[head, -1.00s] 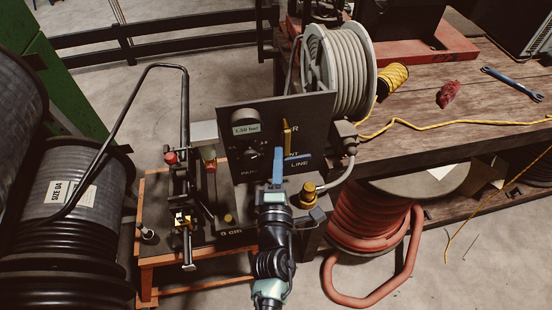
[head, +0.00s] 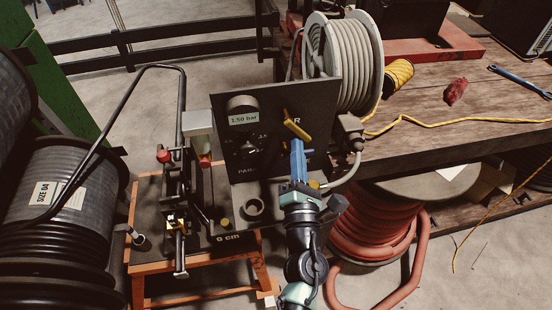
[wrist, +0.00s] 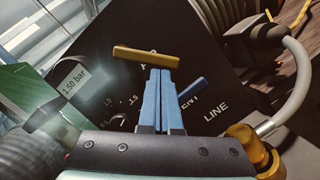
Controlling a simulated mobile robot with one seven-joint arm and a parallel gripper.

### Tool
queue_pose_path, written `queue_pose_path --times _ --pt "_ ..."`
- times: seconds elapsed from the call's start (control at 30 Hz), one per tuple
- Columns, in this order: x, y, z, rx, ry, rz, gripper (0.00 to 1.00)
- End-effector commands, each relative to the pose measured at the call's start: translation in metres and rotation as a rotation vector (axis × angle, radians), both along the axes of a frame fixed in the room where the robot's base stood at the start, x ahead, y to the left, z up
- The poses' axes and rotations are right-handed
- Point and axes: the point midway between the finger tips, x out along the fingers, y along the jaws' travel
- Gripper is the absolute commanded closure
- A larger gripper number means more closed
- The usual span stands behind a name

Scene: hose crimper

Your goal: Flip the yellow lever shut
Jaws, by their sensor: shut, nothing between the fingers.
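The yellow lever (head: 297,126) is on the dark panel and lies at a slant, its upper end to the left, in the head view. In the wrist view the yellow lever (wrist: 146,57) lies nearly level across the picture. My gripper (head: 296,146) has its blue fingers together, with nothing between them. The fingertips are right at the yellow lever's lower side; I cannot tell whether they touch it. In the wrist view my gripper (wrist: 161,74) partly covers a blue lever (wrist: 193,92), which sticks out to its right. The yellow lever's pivot is not clearly seen.
The dark panel (head: 228,106) carries a display reading 1.50 bar. A grey hose reel (head: 350,60) stands behind it. A grey cable and a brass fitting (wrist: 250,148) sit close on the right. A red-knobbed clamp frame (head: 163,157) stands to the left.

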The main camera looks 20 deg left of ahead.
Motion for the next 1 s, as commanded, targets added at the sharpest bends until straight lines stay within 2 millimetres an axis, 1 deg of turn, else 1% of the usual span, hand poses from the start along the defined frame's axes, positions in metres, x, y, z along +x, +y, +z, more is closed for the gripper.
queue_pose_path --times 0.03,0.17,0.43,0.67,0.87,1.0 --pt "0.002 -0.004 -0.002 -0.036 -0.028 -0.004 1.00" --pt "0.006 -0.010 0.000 -0.138 -0.097 -0.004 1.00" --pt "0.013 -0.021 0.009 -0.350 -0.240 -0.006 1.00" --pt "0.017 -0.027 0.018 -0.507 -0.346 -0.004 1.00" --pt "0.017 -0.025 0.020 -0.511 -0.345 -0.001 1.00" --pt "0.017 -0.024 0.015 -0.510 -0.344 0.000 1.00"
